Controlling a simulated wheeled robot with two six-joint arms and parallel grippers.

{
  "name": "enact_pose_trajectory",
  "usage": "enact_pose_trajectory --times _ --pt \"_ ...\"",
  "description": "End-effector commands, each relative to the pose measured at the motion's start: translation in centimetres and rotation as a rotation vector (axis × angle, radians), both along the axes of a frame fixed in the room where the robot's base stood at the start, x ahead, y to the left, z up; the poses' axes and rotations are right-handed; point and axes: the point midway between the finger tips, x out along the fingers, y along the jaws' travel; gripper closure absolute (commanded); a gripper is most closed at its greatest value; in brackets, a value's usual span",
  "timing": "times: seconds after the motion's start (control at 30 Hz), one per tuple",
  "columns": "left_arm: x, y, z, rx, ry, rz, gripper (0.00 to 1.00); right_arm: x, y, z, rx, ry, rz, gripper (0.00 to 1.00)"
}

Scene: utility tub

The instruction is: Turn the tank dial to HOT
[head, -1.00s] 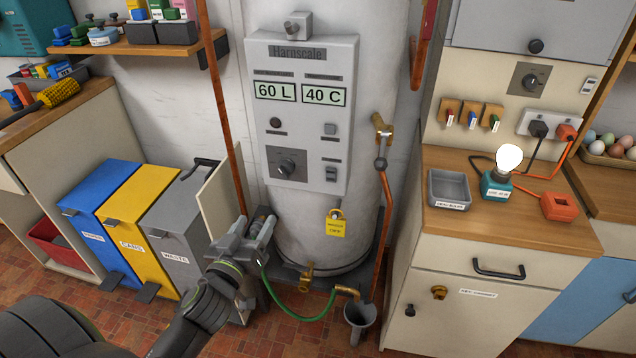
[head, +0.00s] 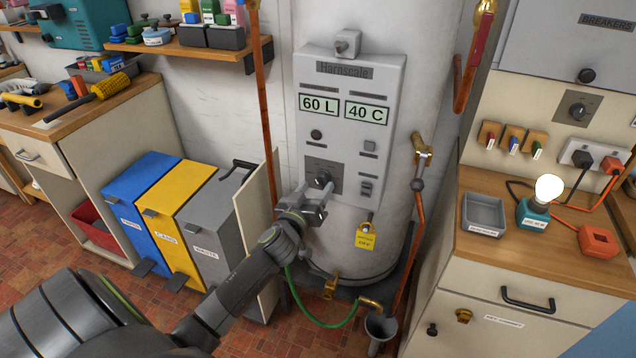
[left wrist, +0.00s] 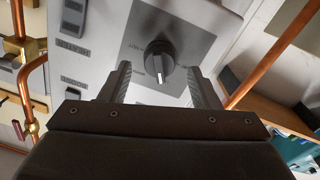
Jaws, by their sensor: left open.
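The tank dial (head: 321,179) is a black round knob on a dark grey square plate, low on the tank's grey control panel (head: 385,75). My left gripper (head: 318,187) is open at the dial plate. In the left wrist view its two fingers (left wrist: 161,82) stand to either side of the dial's lower part, apart from it. The panel displays (head: 343,108) read 60 L and 40 C. My right gripper is not in view.
A switch (head: 367,187) and a yellow-tagged padlock (head: 366,235) sit right of and below the dial. A copper pipe (head: 264,110) runs upright left of the tank. Blue, yellow and grey bins (head: 215,200) stand at the left.

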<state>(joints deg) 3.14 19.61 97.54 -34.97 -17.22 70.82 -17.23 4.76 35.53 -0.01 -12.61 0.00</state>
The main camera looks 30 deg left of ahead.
Motion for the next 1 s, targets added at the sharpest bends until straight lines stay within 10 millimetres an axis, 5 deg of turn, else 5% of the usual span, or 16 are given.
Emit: enact_pose_trajectory --times 0.2,0.57,0.9,1.0 --pt "2.0 0.4 0.0 0.001 0.0 0.001 0.44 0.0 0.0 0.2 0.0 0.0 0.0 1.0" --pt "2.3 0.5 -0.1 0.001 0.001 0.001 0.44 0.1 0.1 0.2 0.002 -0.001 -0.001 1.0" --pt "2.3 0.5 -0.1 0.001 0.001 0.001 0.85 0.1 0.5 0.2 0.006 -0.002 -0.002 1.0" --pt "2.3 0.4 -0.1 0.002 0.002 0.001 0.88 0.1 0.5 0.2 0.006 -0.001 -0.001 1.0"
